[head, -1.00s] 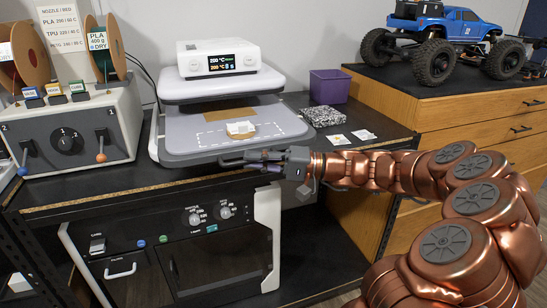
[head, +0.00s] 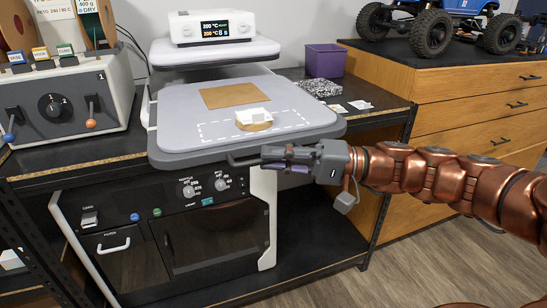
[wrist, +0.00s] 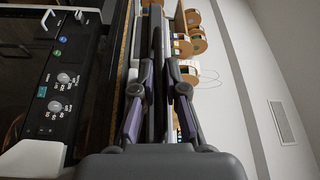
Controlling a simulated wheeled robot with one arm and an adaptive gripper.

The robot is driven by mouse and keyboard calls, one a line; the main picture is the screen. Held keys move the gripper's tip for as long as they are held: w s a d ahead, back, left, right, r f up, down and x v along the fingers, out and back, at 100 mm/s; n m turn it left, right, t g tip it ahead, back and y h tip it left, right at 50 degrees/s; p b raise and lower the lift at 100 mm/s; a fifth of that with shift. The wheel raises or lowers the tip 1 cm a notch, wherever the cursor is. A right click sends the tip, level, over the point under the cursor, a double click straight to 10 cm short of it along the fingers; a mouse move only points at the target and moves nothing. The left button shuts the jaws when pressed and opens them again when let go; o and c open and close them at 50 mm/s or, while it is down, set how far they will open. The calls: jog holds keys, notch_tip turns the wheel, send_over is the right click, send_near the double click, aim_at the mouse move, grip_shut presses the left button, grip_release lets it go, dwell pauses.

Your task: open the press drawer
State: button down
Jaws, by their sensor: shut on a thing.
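The press (head: 225,30) is white and grey with a lit display. Its grey drawer (head: 180,120) stands out far toward me, with a brown square sheet (head: 228,97) and a dashed white outline on it. A small white part (head: 253,116) on a tan base lies inside the outline. My gripper (head: 268,156) is at the drawer's front right edge, shut on the dark drawer handle (head: 240,161). The wrist view shows both fingers of my gripper (wrist: 158,80) on either side of a dark bar. The exact contact is hard to make out there.
A control box (head: 70,105) with levers stands left of the press. A wooden cabinet (head: 460,110) carries a blue crawler (head: 440,25). A dark-fronted unit (head: 170,240) sits below the drawer.

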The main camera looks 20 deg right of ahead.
jog(key=shift+s, duration=0.1)
jog(key=c, duration=1.2)
grip_release()
jog(key=r+v, duration=0.1)
jog(key=v, duration=1.1)
jog(key=shift+f, duration=0.5)
